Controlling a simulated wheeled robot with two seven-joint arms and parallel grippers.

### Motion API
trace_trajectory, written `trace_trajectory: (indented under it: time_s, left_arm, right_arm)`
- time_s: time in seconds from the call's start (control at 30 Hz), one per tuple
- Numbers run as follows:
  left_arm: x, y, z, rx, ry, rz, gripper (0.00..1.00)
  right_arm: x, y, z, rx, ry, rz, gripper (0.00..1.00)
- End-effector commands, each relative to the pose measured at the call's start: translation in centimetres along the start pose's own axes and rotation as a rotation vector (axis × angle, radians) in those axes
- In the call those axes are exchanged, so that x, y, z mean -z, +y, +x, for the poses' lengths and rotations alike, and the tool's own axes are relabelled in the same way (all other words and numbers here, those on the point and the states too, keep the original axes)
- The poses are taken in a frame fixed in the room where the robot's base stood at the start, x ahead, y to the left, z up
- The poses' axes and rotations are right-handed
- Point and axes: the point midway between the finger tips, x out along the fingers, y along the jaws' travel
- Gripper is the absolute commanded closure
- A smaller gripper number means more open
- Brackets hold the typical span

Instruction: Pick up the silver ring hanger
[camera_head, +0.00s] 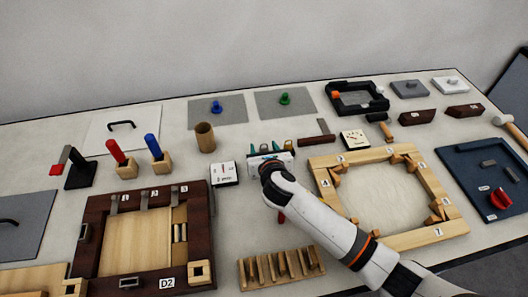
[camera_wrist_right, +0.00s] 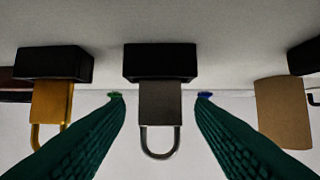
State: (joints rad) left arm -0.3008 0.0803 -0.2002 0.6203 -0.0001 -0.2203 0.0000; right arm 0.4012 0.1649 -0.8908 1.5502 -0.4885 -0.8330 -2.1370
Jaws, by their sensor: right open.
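The silver ring hanger (camera_wrist_right: 160,103) is in the middle of the right wrist view, a grey plate with a metal loop on a black block (camera_wrist_right: 160,63). That view looks upside down. The two green fingers of my right gripper (camera_wrist_right: 160,98) are open, one on each side of the silver hanger, with visible gaps. A gold hanger (camera_wrist_right: 52,102) on its own black block is to the left there. In the head view my right gripper (camera_head: 266,148) is among the small hangers at the table's middle and mostly hides the silver one. My left gripper is not in view.
A wooden cup (camera_head: 205,138) stands behind and left of the gripper; it also shows in the right wrist view (camera_wrist_right: 284,112). A white dial box (camera_head: 224,174) is close on the left. A wooden frame (camera_head: 446,205) lies right, and a slotted wooden rack (camera_head: 282,268) in front.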

Motion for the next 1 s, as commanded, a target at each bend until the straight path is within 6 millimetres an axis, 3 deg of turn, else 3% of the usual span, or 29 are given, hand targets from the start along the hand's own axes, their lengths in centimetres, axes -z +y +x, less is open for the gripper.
trace_trajectory:
  time_s: [0.2,0.43,0.73,1.0]
  left_arm:
    - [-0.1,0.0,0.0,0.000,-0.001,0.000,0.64]
    - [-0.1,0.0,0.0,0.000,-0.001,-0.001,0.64]
    - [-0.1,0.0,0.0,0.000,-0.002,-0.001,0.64]
    - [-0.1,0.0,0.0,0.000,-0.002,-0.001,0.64]
  right_arm:
    - [0.0,0.0,2.2,0.000,-0.001,-0.001,0.51]
    - [0.0,0.0,2.2,0.000,0.000,-0.001,0.51]
    - [0.0,0.0,2.2,0.000,0.000,-0.001,0.98]
    - [0.2,0.0,2.1,0.000,0.000,-0.001,0.99]
